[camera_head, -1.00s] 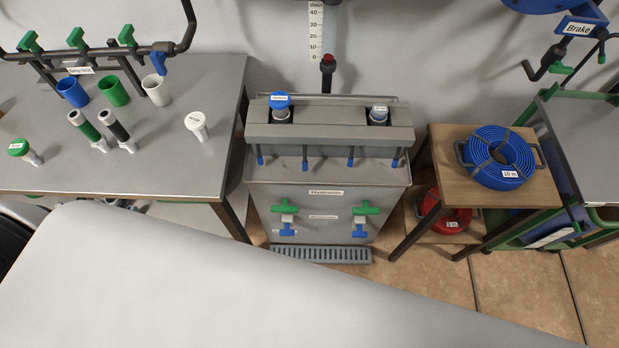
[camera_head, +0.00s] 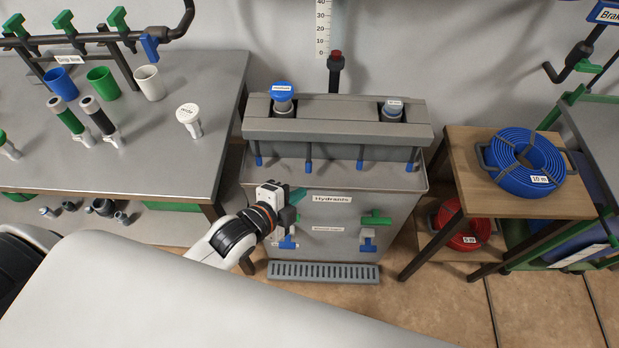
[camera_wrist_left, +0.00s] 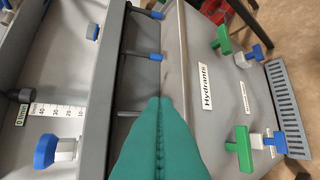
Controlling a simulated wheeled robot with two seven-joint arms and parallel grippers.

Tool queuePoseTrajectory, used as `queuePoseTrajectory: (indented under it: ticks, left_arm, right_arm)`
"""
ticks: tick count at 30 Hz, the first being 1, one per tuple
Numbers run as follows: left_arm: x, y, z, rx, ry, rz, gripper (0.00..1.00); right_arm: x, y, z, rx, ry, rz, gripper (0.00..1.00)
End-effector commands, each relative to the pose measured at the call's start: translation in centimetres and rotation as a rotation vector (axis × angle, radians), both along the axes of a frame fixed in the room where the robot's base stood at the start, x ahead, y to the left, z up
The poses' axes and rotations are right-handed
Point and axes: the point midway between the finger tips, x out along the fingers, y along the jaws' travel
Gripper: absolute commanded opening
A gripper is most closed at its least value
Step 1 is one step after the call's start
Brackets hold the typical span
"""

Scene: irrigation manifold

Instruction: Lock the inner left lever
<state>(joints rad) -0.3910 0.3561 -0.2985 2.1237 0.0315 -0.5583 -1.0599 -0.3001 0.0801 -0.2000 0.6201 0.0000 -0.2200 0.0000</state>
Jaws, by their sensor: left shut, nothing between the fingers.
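A row of several blue-tipped levers hangs under the grey bar of the hydrant box. The inner left lever (camera_head: 309,165) is second from the left and points down. In the left wrist view its grey rod (camera_wrist_left: 130,113) comes out of the bar, and its tip is hidden behind my fingers. My left gripper (camera_head: 299,194), with teal fingers, is shut and empty in front of the box, a little below that lever. In the left wrist view the closed fingertips (camera_wrist_left: 160,102) overlap the lever's end. I cannot tell whether they touch. My right gripper is not in view.
The neighbouring levers (camera_head: 258,161) (camera_head: 360,163) hang close on both sides. Green and blue valve handles (camera_head: 376,218) stick out of the box front, some near my left gripper. A bench with cups (camera_head: 150,84) stands left, a wooden stand (camera_head: 468,147) right.

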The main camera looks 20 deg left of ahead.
Motion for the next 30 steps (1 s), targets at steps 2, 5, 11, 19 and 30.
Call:
queuePoseTrajectory:
  ticks: [2,5,11,19,30]
  left_arm:
    - [0.2,-0.2,0.4,0.007,-0.014,-0.01,0.0]
    - [1.1,-0.5,0.1,0.006,-0.015,-0.01,0.0]
    - [4.4,-1.7,-1.6,0.005,-0.015,-0.008,0.0]
    - [8.8,-2.7,-4.2,0.007,-0.012,-0.007,0.0]
    - [9.9,0.3,-5.5,0.005,-0.013,-0.009,0.0]
  right_arm:
    - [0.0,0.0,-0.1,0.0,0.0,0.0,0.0]
    - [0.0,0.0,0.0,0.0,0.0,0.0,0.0]
    - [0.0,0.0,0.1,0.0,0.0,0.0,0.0]
    - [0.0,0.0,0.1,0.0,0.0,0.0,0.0]
    - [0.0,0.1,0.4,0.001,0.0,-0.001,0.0]
